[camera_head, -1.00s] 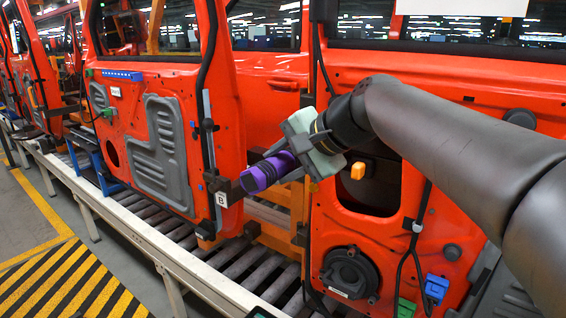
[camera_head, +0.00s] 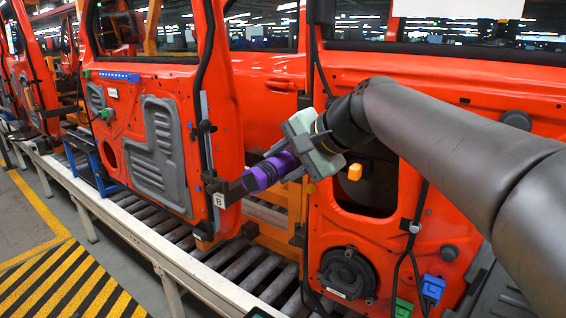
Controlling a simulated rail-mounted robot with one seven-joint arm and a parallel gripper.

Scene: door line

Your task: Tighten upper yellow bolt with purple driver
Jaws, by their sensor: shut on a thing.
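My gripper (camera_head: 306,160) is shut on the purple driver (camera_head: 268,172) in front of the gap between two red doors. The driver points left and slightly down. Its dark front end lies in line with a dark bracket (camera_head: 234,190) at the lower right edge of the left door; I cannot tell whether they touch. I cannot pick out an upper yellow bolt for sure. The driver's tip and the bracket's far side are hidden or too small to make out.
The left door (camera_head: 215,110) carries a white "B" label (camera_head: 219,199) beside the bracket. The right door (camera_head: 380,245) has a speaker (camera_head: 347,273) and a blue connector (camera_head: 433,289). A roller conveyor (camera_head: 240,265) runs below. Striped floor (camera_head: 70,285) lies open at lower left.

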